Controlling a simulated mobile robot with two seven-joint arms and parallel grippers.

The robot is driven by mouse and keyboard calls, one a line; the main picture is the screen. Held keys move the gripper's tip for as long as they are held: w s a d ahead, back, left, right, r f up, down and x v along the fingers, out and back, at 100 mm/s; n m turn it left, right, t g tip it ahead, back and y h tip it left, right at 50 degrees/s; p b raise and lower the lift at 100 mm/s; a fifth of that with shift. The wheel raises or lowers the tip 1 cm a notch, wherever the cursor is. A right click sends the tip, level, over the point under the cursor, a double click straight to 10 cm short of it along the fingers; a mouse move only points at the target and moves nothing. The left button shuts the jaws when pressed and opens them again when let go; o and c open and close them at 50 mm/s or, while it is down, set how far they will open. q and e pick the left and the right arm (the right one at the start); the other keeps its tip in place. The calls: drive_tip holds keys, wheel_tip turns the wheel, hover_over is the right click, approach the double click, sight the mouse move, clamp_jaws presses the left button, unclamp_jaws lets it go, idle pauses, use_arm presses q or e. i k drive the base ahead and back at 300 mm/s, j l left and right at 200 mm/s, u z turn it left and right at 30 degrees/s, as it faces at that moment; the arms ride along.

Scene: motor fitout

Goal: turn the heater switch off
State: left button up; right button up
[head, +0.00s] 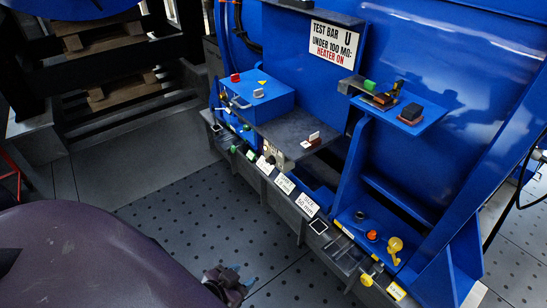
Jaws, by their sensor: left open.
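A blue box (258,100) with a grey handle, a red knob (235,77) and a yellow warning triangle stands at the left of the blue machine's front. Small controls and labels sit on its left face. Which of these controls is the heater switch is too small to tell, and so is its position. A sign (334,45) above reads "TEST BAR U UNDER 100 MΩ: HEATER ON". My left gripper (245,279) is open at the bottom middle, over the floor, well apart from the box and the machine. My right gripper is not in view.
A dark shelf (290,125) carries a small white and red piece (311,138). A blue bracket shelf (395,113) juts out at the right. Labelled trays (285,184) line the machine's front, with yellow fittings (395,247) farther right. The dotted floor mat (180,225) is clear.

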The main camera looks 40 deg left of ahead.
sight(271, 160)
drive_tip(key=j+z, duration=0.25)
drive_tip(key=j, duration=0.6)
drive_tip(key=k+j+z, duration=0.1)
drive_tip(key=j+z, duration=0.15)
drive_tip(key=j, duration=0.6)
drive_tip(key=k+j, duration=0.1)
drive_tip(key=j, duration=1.2)
drive_tip(key=k+j, duration=0.15)
drive_tip(key=j, duration=0.55)
drive_tip(key=k+j, duration=0.1)
drive_tip(key=j, duration=0.55)
drive_tip(key=z, duration=0.05)
